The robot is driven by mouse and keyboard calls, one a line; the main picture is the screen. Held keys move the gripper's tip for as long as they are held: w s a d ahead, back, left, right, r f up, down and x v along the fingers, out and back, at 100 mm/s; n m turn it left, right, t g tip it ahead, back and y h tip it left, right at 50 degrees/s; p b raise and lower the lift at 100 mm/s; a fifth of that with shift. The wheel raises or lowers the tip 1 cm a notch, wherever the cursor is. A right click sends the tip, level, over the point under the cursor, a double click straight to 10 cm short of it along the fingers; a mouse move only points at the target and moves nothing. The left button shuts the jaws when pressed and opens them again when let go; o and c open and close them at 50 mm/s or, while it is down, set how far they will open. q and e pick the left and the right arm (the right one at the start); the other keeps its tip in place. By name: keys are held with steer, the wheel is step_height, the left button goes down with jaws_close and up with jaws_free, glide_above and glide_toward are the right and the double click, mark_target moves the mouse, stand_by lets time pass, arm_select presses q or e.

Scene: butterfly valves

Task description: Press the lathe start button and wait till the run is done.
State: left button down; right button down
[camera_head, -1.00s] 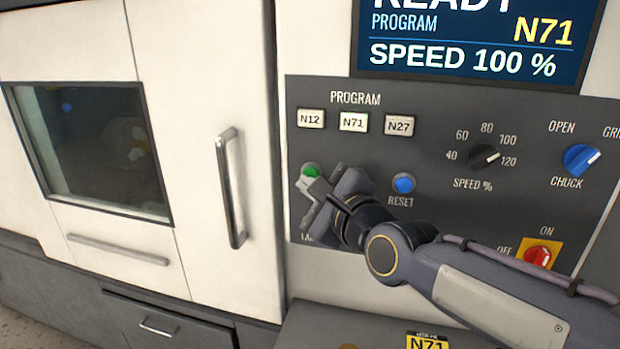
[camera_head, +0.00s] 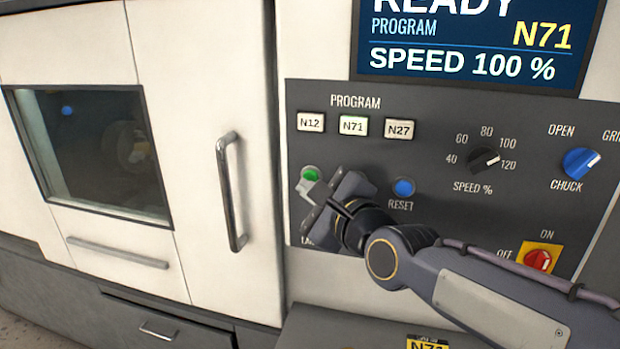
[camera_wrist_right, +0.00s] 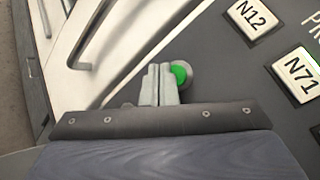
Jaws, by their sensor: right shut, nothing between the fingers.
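The green start button (camera_head: 310,173) sits on the dark control panel below the N12 key, partly covered by my right gripper. My right gripper (camera_head: 308,186) is shut and empty, with its fingertips at the button's lower edge. In the right wrist view the closed fingers (camera_wrist_right: 159,84) stand just left of the green button (camera_wrist_right: 180,74) and overlap its edge. I cannot tell whether they touch it. The display (camera_head: 478,45) reads READY, program N71, speed 100 %. The N71 key (camera_head: 353,126) is lit with a green edge. My left gripper is not in view.
The lathe door (camera_head: 180,120) with its window and vertical handle (camera_head: 231,192) is closed at left. A blue reset button (camera_head: 404,187), the speed knob (camera_head: 485,159), the blue chuck knob (camera_head: 580,160) and a red switch (camera_head: 538,259) are on the panel.

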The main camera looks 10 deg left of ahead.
steer(key=shift+w, duration=0.1)
stand_by(0.7)
steer(key=shift+w+b, duration=0.35)
steer(key=shift+b, duration=0.1)
steer(key=shift+w+b, duration=0.4)
steer(key=shift+w, duration=0.05)
stand_by(0.5)
steer(key=shift+s, duration=0.1)
steer(key=shift+s+p, duration=0.65)
steer(key=shift+s, duration=0.1)
